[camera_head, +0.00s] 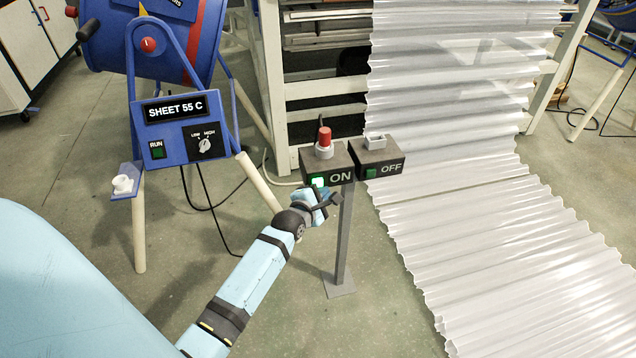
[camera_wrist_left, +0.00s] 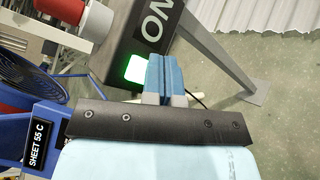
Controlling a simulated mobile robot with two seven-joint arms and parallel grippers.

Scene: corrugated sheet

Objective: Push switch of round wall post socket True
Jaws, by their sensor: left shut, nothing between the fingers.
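A grey post (camera_head: 343,235) carries two dark boxes side by side. The left box (camera_head: 341,176) reads ON, has a lit green switch (camera_head: 317,181) and a red and white round socket part (camera_head: 324,143) on top. The right box (camera_head: 383,162) reads OFF, with a dark green switch (camera_head: 371,173) and a white socket on top. My left gripper (camera_head: 322,196) is shut and empty, just below the lit switch. In the left wrist view its blue fingertips (camera_wrist_left: 162,75) are together beside the lit green switch (camera_wrist_left: 135,69); I cannot tell whether they touch it. My right gripper is out of view.
A blue machine (camera_head: 180,125) labelled SHEET 55 C stands at the left on tan legs. Corrugated translucent sheet (camera_head: 500,235) runs down the right side. A white rack (camera_head: 320,92) stands behind the post. Cables lie on the floor; the floor around the post's base is clear.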

